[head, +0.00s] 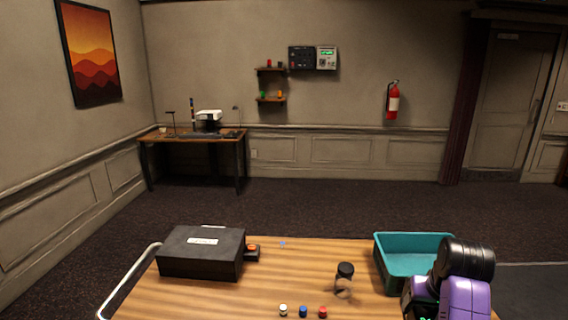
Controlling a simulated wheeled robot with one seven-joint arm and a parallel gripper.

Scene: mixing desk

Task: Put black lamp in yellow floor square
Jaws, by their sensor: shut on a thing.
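My arm, in purple and black, shows at the lower right of the head view. Its fingers are not visible, so what my gripper holds is hidden. No yellow floor square can be seen. A thin dark lamp-like object (171,121) stands on the left of the far desk (148,152). Another thin upright object (237,116) stands at that desk's right end. Both are too small for me to tell whether either is the black lamp. A small black cylinder (345,270) with a tan lower part stands on the near wooden table (200,297).
The near table carries a black box (200,254), a teal tray (415,240) beside my arm, and small white (283,311), blue (303,312) and red (323,312) pieces. The dark carpet (330,205) beyond is clear. A fire extinguisher (393,103) hangs on the back wall.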

